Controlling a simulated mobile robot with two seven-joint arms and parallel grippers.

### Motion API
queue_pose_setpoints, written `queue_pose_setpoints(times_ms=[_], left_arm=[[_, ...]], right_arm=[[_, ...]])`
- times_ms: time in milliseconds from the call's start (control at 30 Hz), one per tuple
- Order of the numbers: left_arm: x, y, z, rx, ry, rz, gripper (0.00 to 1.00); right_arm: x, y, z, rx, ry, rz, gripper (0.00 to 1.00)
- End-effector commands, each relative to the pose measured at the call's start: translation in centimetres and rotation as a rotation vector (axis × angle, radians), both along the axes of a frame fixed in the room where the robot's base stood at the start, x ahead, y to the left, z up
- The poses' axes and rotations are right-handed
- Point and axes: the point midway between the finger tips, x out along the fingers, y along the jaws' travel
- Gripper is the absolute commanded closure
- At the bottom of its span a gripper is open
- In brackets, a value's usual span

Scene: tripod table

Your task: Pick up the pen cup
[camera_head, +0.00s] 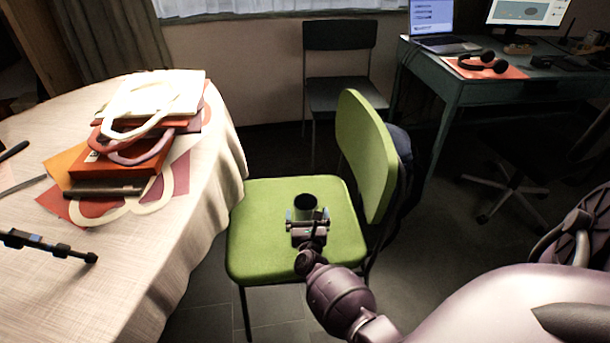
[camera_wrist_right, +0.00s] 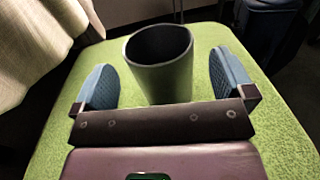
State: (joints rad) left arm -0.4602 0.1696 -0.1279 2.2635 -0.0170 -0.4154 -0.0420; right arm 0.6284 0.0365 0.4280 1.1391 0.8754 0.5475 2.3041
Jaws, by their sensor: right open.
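The pen cup (camera_head: 305,203) is a dark, empty-looking cylinder standing upright on the seat of the green chair (camera_head: 260,215). In the right wrist view the pen cup (camera_wrist_right: 160,68) stands between the two blue finger pads of my right gripper (camera_wrist_right: 162,88). The fingers are open, with a gap on each side of the cup. In the head view my right gripper (camera_head: 307,217) is at the near side of the cup and hides its lower part.
The chair's green backrest (camera_head: 366,150) rises to the right of the cup. A cloth-covered table (camera_head: 190,230) with stacked books and bags (camera_head: 130,150) stands close on the left. A desk (camera_head: 450,90) and a dark chair (camera_head: 338,80) are farther back.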

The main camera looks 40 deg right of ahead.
Motion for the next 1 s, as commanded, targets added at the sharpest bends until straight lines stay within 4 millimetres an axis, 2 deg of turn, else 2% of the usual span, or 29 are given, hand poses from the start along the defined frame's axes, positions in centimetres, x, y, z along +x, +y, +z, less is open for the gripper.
queue_pose_setpoints(times_ms=[100,300,600,667,1000], left_arm=[[-0.2,0.0,-0.5,0.004,0.009,-0.004,0.57],[-0.3,-0.1,-0.5,0.010,0.007,-0.010,0.57],[0.1,-0.2,0.1,0.010,-0.010,-0.014,0.57],[0.1,-0.2,0.1,0.010,-0.009,-0.014,0.57],[-0.1,-0.1,-0.3,0.011,0.000,-0.013,0.57]], right_arm=[[1.4,-1.0,-0.2,-0.002,0.001,0.000,0.00],[3.1,-2.4,-0.2,0.000,0.003,0.001,0.00],[3.5,-2.6,0.0,-0.001,0.001,0.001,0.00],[3.5,-2.6,0.0,-0.001,0.001,0.001,0.08],[3.5,-2.6,0.0,-0.001,0.001,0.001,0.60]])
